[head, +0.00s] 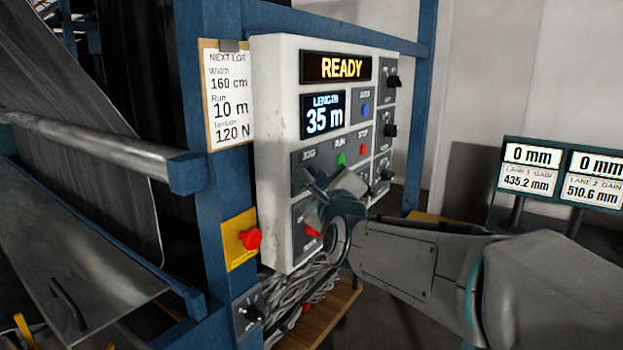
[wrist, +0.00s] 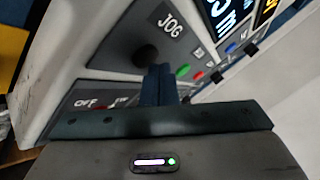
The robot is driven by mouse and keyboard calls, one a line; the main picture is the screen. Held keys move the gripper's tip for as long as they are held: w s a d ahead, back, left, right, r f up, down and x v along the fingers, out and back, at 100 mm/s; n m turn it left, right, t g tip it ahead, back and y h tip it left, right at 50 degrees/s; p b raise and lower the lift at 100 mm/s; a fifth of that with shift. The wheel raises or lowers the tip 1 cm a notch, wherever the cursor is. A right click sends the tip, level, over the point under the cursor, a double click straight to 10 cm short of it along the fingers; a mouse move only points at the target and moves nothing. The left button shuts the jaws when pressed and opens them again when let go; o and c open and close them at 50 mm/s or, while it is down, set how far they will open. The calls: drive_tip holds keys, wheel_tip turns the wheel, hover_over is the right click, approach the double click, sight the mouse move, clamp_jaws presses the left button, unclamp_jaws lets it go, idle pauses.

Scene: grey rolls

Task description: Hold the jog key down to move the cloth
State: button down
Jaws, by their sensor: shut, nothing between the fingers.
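The control panel (head: 275,140) is a pale box with a lit READY sign (head: 336,67) and a length display (head: 323,114) reading 35 m. In the wrist view the jog key (wrist: 146,55) is a dark round knob beside the JOG label. My gripper (wrist: 159,70) is shut and empty, its fingertips right by the key and partly over it. I cannot tell whether they touch it. The grey cloth (head: 75,120) hangs at the left.
Green run (head: 341,159) and red stop (head: 363,149) buttons sit right of the jog key. A red switch (head: 313,232) is below my gripper. A red emergency button (head: 249,239) is on the blue post. Lane gauges (head: 529,168) at right read 0 mm.

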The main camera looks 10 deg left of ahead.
drive_tip(key=shift+w+a, duration=0.15)
drive_tip(key=shift+a, duration=0.3)
idle(2.6)
drive_tip(key=shift+d+f+b, duration=0.1)
drive_tip(key=shift+b, duration=0.25)
idle(3.1)
drive_tip(key=shift+s+d+b, duration=0.3)
drive_tip(key=shift+d+b, duration=0.4)
drive_tip(key=shift+b, duration=0.2)
drive_tip(key=d+b, duration=0.1)
drive_tip(key=b, duration=0.1)
drive_tip(key=s+d+b, duration=0.1)
drive_tip(key=d+b, duration=0.1)
drive_tip(key=s+d+b, duration=0.1)
drive_tip(key=b, duration=0.1)
drive_tip(key=shift+d+b, duration=0.3)
drive_tip(key=shift+b, duration=0.05)
